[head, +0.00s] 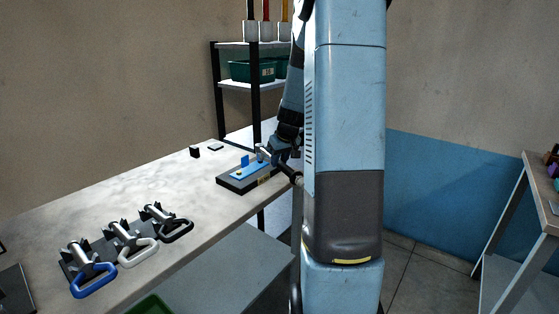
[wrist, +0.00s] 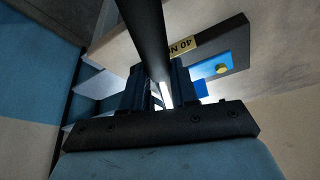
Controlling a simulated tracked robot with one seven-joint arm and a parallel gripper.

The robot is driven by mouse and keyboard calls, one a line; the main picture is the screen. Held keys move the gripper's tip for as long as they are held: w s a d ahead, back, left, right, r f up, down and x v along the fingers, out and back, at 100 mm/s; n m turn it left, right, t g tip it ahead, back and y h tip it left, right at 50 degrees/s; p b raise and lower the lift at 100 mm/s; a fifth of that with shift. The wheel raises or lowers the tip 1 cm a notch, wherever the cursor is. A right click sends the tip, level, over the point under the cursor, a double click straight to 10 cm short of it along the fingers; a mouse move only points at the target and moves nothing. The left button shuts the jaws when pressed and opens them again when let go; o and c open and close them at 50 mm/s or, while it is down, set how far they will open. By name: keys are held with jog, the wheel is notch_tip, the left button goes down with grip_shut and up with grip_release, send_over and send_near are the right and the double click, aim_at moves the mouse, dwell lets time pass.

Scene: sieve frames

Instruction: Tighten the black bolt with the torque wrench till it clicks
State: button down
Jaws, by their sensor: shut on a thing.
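The torque wrench (head: 290,172) has a dark handle and a metal head end that reaches over a dark block (head: 232,184) on the bench. My gripper (head: 278,157) is shut on the wrench. In the wrist view the dark bar of the wrench (wrist: 146,35) runs up between the two fingers of my gripper (wrist: 157,92). The block carries a blue plate (head: 247,171) with a yellow spot, and a yellow label (wrist: 187,48) reading "40 N". I cannot make out the black bolt; whether the wrench head sits on it is too small to tell.
Small black pieces (head: 195,152) lie behind the block. A shelf rack (head: 215,90) holds green bins (head: 250,70). Another table (head: 535,210) stands right.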

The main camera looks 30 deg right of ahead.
jog(key=shift+f, duration=0.8)
dwell(0.5)
jog(key=c, duration=1.5)
grip_release()
grip_shut()
